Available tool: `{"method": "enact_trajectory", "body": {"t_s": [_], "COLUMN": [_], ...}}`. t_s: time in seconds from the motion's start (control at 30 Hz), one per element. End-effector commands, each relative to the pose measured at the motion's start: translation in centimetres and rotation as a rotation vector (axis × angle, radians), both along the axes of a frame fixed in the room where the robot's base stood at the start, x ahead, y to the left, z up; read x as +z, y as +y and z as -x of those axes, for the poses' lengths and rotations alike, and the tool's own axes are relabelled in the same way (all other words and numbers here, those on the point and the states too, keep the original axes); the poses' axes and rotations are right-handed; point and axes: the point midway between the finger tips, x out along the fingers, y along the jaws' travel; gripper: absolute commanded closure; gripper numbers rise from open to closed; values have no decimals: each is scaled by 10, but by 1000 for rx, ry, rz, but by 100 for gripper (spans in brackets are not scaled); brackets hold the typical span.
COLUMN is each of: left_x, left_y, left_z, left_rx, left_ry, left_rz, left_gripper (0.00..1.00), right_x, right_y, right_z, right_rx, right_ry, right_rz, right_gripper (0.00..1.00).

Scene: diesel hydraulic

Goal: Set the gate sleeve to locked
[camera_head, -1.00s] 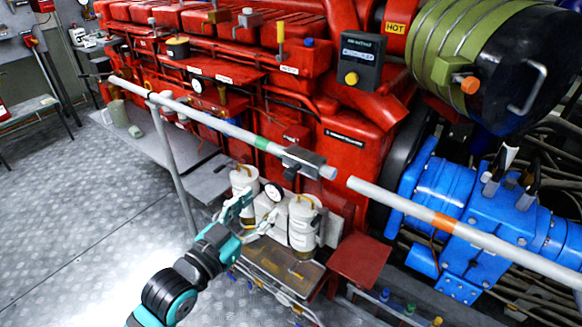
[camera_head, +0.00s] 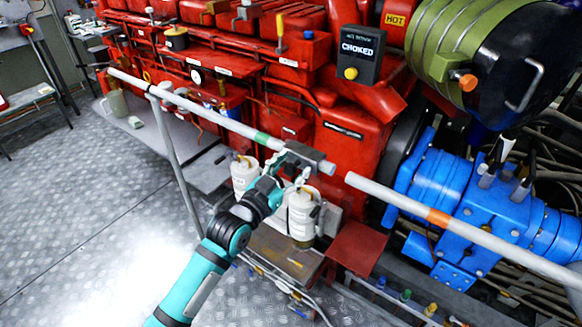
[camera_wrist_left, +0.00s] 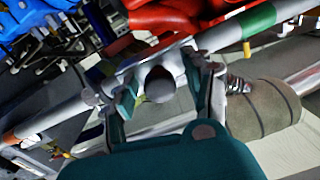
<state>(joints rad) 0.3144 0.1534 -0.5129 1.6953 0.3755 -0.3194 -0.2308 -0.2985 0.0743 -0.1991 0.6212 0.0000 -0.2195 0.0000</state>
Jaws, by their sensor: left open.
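The gate sleeve (camera_head: 304,156), a dark grey block, sits on the left rail (camera_head: 215,118) near its end, right of a green band (camera_head: 263,137). A short gap separates that end from the right rail (camera_head: 400,203). My left gripper (camera_head: 289,173) is at the sleeve from below and in front. In the left wrist view, the open fingers of my left gripper (camera_wrist_left: 163,100) stand on either side of a round grey knob (camera_wrist_left: 160,84) at the sleeve. I cannot tell whether they touch it. My right gripper is not in view.
White canisters (camera_head: 303,215) stand below the rail on a bench. The red engine (camera_head: 350,160) is behind the rail, and blue machinery (camera_head: 470,195) is behind the right rail, which has an orange band (camera_head: 437,217). The left floor is open.

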Motion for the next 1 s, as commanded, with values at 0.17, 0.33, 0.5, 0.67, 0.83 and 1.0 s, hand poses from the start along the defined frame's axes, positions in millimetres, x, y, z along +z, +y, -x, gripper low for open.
{"method": "enact_trajectory", "body": {"t_s": [0.17, 0.33, 0.5, 0.67, 0.83, 1.0], "left_x": [0, 0, 0, 0, -1, -1], "left_y": [0, 0, 0, 1, 1, 0], "left_z": [0, 0, 0, 0, 0, 1], "left_rx": [0, 0, 0, 0, 0, 0], "left_ry": [0, 0, 0, 1, 2, 2], "left_rz": [0, 0, 0, -1, -1, -2], "left_gripper": [64, 87, 100, 100, 100, 100], "right_x": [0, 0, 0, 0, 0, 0], "right_y": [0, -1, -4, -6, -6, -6], "right_z": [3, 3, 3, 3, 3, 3], "right_rx": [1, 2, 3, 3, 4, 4], "right_ry": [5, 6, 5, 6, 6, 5], "right_rz": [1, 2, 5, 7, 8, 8], "right_gripper": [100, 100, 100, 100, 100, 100]}}
